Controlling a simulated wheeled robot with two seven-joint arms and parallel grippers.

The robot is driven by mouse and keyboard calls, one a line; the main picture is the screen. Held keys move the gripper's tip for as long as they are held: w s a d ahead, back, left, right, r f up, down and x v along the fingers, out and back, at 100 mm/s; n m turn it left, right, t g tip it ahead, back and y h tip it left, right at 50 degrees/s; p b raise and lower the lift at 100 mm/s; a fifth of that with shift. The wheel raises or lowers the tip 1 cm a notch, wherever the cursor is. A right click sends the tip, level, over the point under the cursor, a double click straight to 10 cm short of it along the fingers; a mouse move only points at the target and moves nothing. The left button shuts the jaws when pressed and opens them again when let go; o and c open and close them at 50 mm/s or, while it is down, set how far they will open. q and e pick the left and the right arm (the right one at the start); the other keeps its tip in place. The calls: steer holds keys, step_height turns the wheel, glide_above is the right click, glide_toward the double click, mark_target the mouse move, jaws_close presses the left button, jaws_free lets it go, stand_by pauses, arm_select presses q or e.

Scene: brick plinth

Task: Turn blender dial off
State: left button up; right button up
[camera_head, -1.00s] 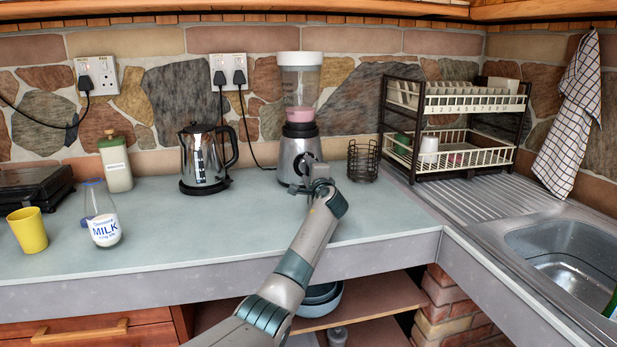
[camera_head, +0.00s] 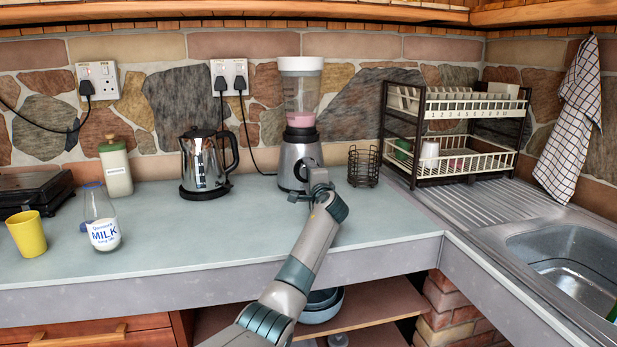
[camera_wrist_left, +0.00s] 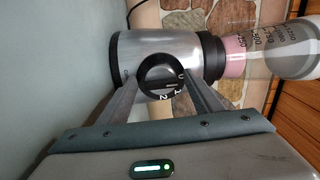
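The blender has a silver base (camera_head: 295,152) and a clear jug (camera_head: 300,92) with pink contents and a white lid. It stands upright at the back of the counter. Its round black dial (camera_wrist_left: 163,77) carries the marks 0, 1 and 2 in the left wrist view, where the blender looks turned on its side. My left gripper (camera_head: 305,183) is in front of the base. In the left wrist view its fingers (camera_wrist_left: 158,78) are apart, one on each side of the dial. I cannot tell whether they touch it. My right gripper is out of view.
A kettle (camera_head: 203,163) stands left of the blender and a wire basket (camera_head: 363,166) right of it. A dish rack (camera_head: 462,165) is farther right, by the sink (camera_head: 566,256). Milk bottle (camera_head: 101,222) and yellow cup (camera_head: 27,235) are at left. The counter front is mostly clear.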

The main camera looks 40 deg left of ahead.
arm_select(q)
steer(key=v, duration=1.6)
steer(key=shift+s+d, duration=0.5)
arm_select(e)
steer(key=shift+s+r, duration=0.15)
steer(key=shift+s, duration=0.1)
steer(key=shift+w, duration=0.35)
